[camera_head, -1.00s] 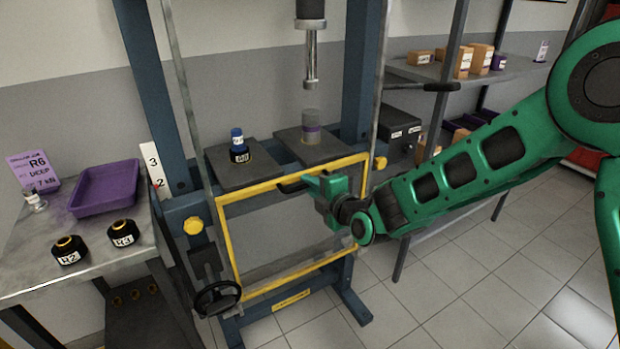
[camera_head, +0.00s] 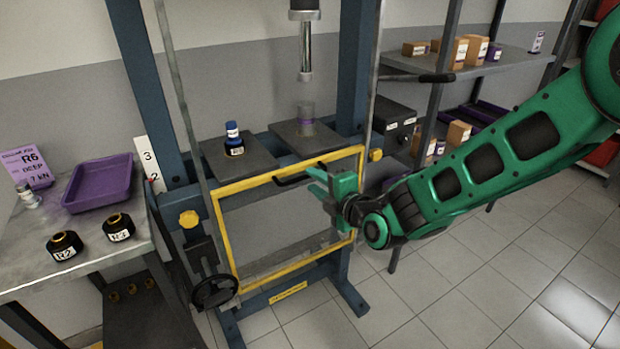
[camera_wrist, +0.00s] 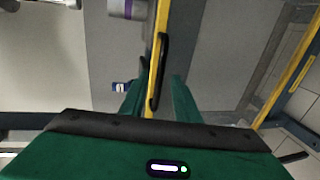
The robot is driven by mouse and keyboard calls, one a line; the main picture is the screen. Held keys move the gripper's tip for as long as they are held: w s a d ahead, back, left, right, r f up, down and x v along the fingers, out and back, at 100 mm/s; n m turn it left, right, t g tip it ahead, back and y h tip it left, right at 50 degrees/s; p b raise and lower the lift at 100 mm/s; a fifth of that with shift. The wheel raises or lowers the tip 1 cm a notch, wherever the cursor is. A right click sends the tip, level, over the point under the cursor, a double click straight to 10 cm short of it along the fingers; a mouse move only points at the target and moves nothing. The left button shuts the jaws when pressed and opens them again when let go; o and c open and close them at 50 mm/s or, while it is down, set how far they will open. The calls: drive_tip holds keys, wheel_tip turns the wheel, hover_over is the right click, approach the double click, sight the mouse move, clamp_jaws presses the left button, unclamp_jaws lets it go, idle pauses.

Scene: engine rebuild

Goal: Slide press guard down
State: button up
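The press guard is a clear panel in a yellow frame (camera_head: 226,245). It sits low between the blue posts, its top bar just below the press plates. A black handle (camera_head: 300,175) is on the top bar; it also shows in the wrist view (camera_wrist: 161,65). My green gripper (camera_head: 320,184) is in front of the guard, just right of and below the handle. In the wrist view my fingers (camera_wrist: 158,98) are spread apart, with the handle and yellow bar seen beyond and between them. The fingers appear clear of the handle.
On the press plates stand a blue-capped bottle (camera_head: 233,138) and a grey cylinder with a purple band (camera_head: 305,118) under the ram (camera_head: 305,45). A handwheel (camera_head: 214,291) is at lower left. A bench with a purple tray (camera_head: 99,182) stands left, shelves right. The right floor is clear.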

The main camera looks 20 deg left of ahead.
drive_tip(key=v, duration=0.6)
drive_tip(key=shift+w+d, duration=0.1)
drive_tip(key=w+d+m+h, duration=0.3)
drive_tip(key=w+d+m, duration=0.15)
drive_tip(key=d, duration=0.65)
drive_tip(key=s+d+m+g+h, duration=0.2)
drive_tip(key=d+m+h, duration=0.8)
drive_tip(key=d, duration=2.2)
drive_tip(key=s+d+m+g, duration=0.4)
drive_tip(key=s+d+m, duration=0.95)
drive_tip(key=d, duration=0.25)
drive_tip(key=s+d+r+m+g, duration=0.2)
drive_tip(key=s+m, duration=0.5)
drive_tip(key=s, duration=0.8)
drive_tip(key=shift+s+d+g, duration=0.4)
drive_tip(key=shift+d+g, duration=0.1)
drive_tip(key=shift+g, duration=0.1)
